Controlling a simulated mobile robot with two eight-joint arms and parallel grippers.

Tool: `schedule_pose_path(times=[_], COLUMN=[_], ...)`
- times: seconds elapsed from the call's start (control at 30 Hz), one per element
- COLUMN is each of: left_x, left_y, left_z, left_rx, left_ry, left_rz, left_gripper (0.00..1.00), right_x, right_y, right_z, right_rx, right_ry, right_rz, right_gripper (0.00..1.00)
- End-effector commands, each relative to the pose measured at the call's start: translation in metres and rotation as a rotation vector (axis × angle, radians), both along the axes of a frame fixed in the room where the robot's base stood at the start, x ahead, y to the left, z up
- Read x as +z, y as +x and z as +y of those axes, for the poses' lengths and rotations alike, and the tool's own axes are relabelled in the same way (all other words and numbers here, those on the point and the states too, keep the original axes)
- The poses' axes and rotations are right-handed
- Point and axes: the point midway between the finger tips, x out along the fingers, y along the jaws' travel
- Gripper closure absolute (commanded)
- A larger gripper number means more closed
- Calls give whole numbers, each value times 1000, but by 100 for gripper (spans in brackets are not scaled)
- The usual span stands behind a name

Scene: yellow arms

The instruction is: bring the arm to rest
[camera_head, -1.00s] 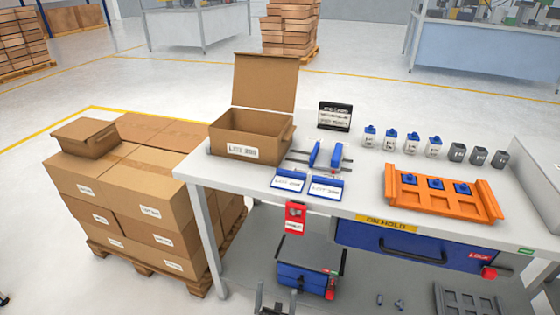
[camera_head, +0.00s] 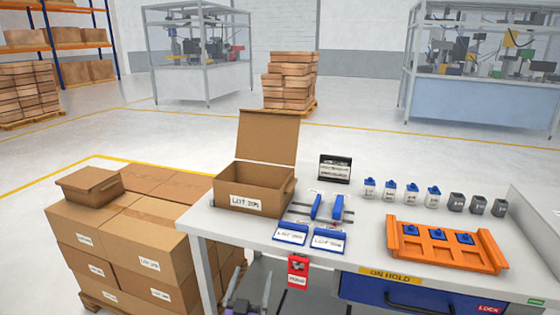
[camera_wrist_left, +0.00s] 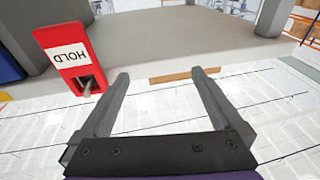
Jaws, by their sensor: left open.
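My left gripper (camera_head: 249,290) shows at the bottom edge of the head view, in front of the workbench (camera_head: 225,228) and left of the red tag (camera_head: 298,272). Its two dark grey fingers point up in that view and stand apart, with nothing between them. In the left wrist view the same gripper (camera_wrist_left: 164,75) is open and empty, with the red HOLD tag (camera_wrist_left: 68,57) beyond it at the upper left. The rest of the left arm is out of the head view. My right gripper is not in view.
An open carton (camera_head: 252,190), blue-edged label cards, an orange fixture (camera_head: 440,262) with blue parts, and several small blocks stand on the bench. Stacked cartons (camera_head: 140,255) stand on a pallet at left. Open floor lies behind the bench.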

Motion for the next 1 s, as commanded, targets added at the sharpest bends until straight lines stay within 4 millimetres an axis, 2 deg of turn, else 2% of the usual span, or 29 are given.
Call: schedule_pose_path(times=[0.17,0.27,0.4,0.6,0.93,1.0], left_x=[-4,-14,-34,-64,-101,-73], left_y=[-43,-80,-145,-244,-371,-369], left_z=[32,48,69,89,103,103], left_rx=[39,59,84,110,132,131], left_ry=[45,65,87,106,115,115], left_rz=[301,469,708,1004,1341,1327], left_gripper=[0,0,0,0,0,0], right_x=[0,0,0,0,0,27], right_y=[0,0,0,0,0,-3], right_z=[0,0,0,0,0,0], right_rx=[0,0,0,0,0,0], right_ry=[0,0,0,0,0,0], right_rz=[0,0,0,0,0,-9], right_gripper=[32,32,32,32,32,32])
